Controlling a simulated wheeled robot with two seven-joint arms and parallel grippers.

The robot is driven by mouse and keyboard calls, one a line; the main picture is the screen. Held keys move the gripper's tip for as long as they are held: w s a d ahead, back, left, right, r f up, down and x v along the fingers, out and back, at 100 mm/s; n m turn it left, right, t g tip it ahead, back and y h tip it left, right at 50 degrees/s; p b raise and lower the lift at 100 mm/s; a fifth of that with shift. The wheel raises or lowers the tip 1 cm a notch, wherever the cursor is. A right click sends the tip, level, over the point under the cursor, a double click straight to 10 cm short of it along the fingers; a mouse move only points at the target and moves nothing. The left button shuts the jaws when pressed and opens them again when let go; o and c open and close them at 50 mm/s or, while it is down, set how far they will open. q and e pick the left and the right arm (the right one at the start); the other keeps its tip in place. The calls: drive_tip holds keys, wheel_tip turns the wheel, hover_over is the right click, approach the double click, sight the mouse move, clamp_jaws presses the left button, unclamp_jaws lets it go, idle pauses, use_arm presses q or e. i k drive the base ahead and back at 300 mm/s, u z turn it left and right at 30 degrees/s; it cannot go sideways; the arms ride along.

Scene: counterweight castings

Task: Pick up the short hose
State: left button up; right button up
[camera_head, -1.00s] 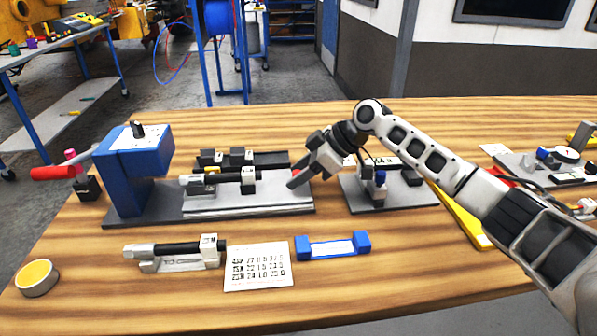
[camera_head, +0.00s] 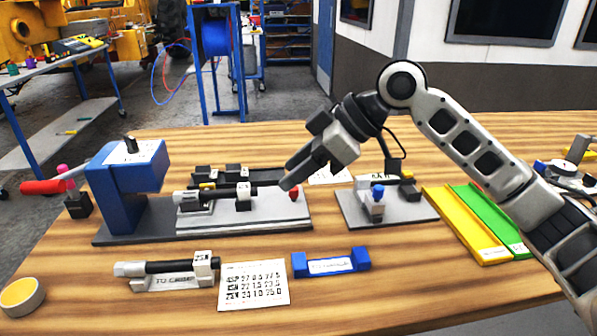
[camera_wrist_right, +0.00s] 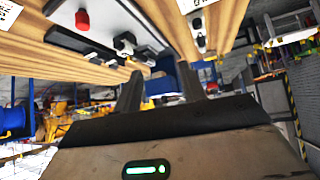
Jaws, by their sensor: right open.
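A black hose (camera_head: 183,265) with pale end fittings lies in a light holder (camera_head: 173,282) lettered "TO CRIMP" at the front left of the bench. Another black hose (camera_head: 220,194) lies on the bed of the blue press (camera_head: 127,172). I cannot tell which is the short hose. My right gripper (camera_head: 287,181) is open and empty, above the right end of the press bed near a red button (camera_head: 295,193). Its two dark fingers, spread apart, also show in the right wrist view (camera_wrist_right: 160,86). The left gripper is out of view.
A printed card (camera_head: 254,285) and a blue holder (camera_head: 330,262) lie to the right of the "TO CRIMP" holder. A grey plate fixture (camera_head: 400,213), yellow tray (camera_head: 465,228) and green tray (camera_head: 497,222) stand farther right. A yellow-topped tin (camera_head: 22,296) is front left.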

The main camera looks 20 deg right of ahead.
sight(244, 192)
drive_tip(key=k, duration=1)
